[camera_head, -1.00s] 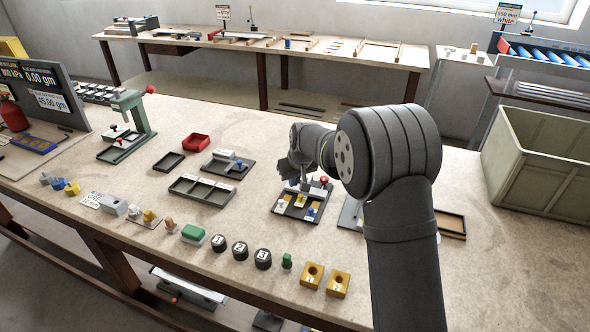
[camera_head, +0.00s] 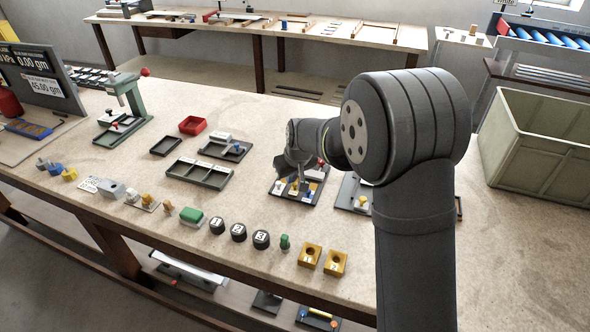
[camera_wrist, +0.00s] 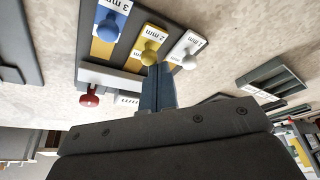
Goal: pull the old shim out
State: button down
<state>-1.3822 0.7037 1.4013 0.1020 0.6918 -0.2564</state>
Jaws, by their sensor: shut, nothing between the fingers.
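A dark shim rack (camera_head: 313,193) stands on the bench, with my gripper (camera_head: 303,188) over it. In the wrist view the rack (camera_wrist: 164,18) holds shims with round knobs: a blue knob (camera_wrist: 108,27) labelled 3 mm, a yellow knob (camera_wrist: 145,48), and a white knob (camera_wrist: 188,61) labelled 1 mm. My gripper (camera_wrist: 158,72) is shut and empty, its fingertips close beside the yellow knob; I cannot tell whether they touch. A red knob (camera_wrist: 89,99) sits by a pale bar (camera_wrist: 108,79) at the rack's edge. I cannot tell which shim is the old one.
Numbered black pieces (camera_head: 238,232) and yellow blocks (camera_head: 334,262) line the front edge. A large bin (camera_head: 540,135) stands at right.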

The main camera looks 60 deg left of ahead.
aim_at(289, 192)
jog(key=shift+s+d, duration=0.45)
jog(key=shift+a+r, duration=0.1)
jog(key=shift+a, duration=0.5)
jog(key=a, duration=0.2)
jog(key=shift+a+r, duration=0.25)
jog(key=shift+a, duration=0.15)
jog(key=v, duration=1)
